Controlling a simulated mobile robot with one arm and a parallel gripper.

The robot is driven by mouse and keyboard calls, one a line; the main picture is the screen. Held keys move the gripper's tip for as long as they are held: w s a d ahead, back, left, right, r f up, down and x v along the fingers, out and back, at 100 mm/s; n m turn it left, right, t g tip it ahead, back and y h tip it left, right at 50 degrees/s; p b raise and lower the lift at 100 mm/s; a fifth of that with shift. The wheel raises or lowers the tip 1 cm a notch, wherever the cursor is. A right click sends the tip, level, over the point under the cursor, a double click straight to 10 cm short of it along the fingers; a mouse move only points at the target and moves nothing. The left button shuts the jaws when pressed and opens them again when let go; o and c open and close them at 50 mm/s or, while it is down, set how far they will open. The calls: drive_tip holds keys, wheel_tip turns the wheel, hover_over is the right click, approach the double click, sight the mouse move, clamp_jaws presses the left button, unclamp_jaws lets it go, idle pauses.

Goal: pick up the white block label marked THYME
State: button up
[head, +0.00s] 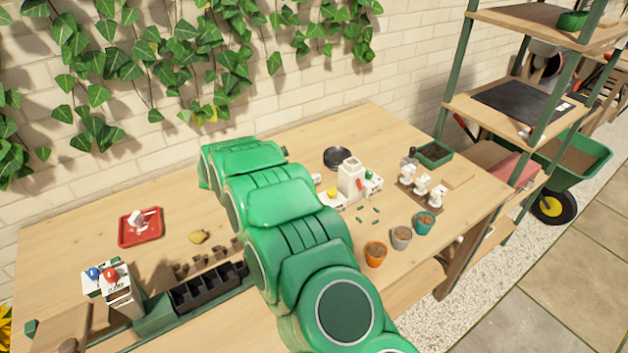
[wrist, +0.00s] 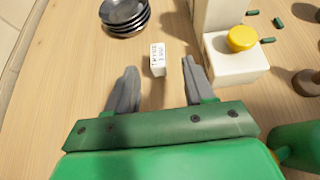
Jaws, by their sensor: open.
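The white block label (wrist: 157,59) stands on the wooden table just beyond my gripper in the wrist view. It carries dark lettering that is turned and too small to read surely. My gripper (wrist: 156,88) is open and empty, with one grey finger on each side of the label's line.
A stack of dark saucers (wrist: 124,15) stands to the left beyond the label. A white box with a yellow button (wrist: 241,39) stands close to the right finger. A red tray (head: 141,227), a black cell tray (head: 208,289) and several small pots, one orange (head: 375,255), are on the table.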

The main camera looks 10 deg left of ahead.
sight(313, 176)
drive_tip(key=shift+d+f, duration=0.1)
drive_tip(key=shift+f, duration=0.6)
drive_tip(key=shift+x, duration=1.05)
drive_tip(key=shift+w+d+f, duration=0.2)
drive_tip(key=shift+w+d, duration=0.3)
drive_tip(key=shift+w, duration=0.15)
drive_tip(key=shift+w+d+f, duration=0.2)
drive_tip(key=shift+w+d, duration=0.25)
drive_tip(key=shift+w, duration=0.2)
drive_tip(key=shift+x, duration=1.15)
drive_tip(key=shift+c, duration=0.3)
clamp_jaws()
